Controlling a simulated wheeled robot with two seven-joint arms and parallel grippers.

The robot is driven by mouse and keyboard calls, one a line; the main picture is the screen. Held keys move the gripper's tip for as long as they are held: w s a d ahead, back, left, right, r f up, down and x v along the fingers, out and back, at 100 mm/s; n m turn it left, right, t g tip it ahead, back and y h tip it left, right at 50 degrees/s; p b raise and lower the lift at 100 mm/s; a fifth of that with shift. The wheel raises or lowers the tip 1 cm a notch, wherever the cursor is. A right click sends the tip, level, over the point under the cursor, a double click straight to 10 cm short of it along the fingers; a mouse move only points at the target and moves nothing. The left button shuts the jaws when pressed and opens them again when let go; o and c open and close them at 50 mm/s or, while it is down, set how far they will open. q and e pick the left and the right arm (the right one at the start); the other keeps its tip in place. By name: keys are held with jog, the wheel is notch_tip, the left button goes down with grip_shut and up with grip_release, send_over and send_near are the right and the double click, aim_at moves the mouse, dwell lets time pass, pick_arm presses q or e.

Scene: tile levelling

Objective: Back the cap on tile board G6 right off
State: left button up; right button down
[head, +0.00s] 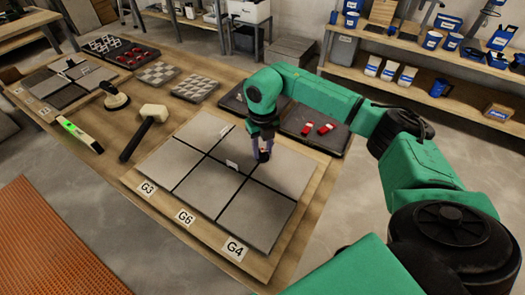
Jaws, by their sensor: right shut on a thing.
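The tile board (221,181) lies on the wooden table, with grey tiles split by dark joints. Its near edge carries the labels G3 (147,188), G6 (185,216) and G4 (236,250). A white clip (232,164) stands in a joint near the middle, and another white clip (225,131) stands farther back. My right gripper (263,156) points down over the tiles, right of the middle clip. It is shut on a small reddish cap, mostly hidden between the fingers. I cannot tell whether the cap still touches its clip. My left gripper is out of view.
A dark tray (312,143) with red caps (307,128) lies behind my right arm. A mallet (145,130), a suction cup (115,97) and a level (80,135) lie left of the board. Patterned tile pieces (157,73) lie farther back. Shelves stand at the back right.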

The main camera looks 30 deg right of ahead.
jog(key=n+b, duration=0.2)
jog(key=n, duration=0.4)
jog(key=shift+w+r+n, duration=0.1)
jog(key=shift+n, duration=0.2)
jog(key=n+b, duration=0.1)
jog(key=n, duration=0.5)
jog(key=n+b, duration=0.1)
jog(key=n, duration=0.5)
jog(key=shift+r+n+b, duration=0.1)
jog(key=shift+n+b, duration=0.2)
jog(key=n, duration=0.3)
jog(key=shift+n, duration=0.3)
jog(key=shift+n+b, duration=0.4)
jog(key=shift+n, duration=1.2)
jog(key=c, duration=0.5)
grip_release()
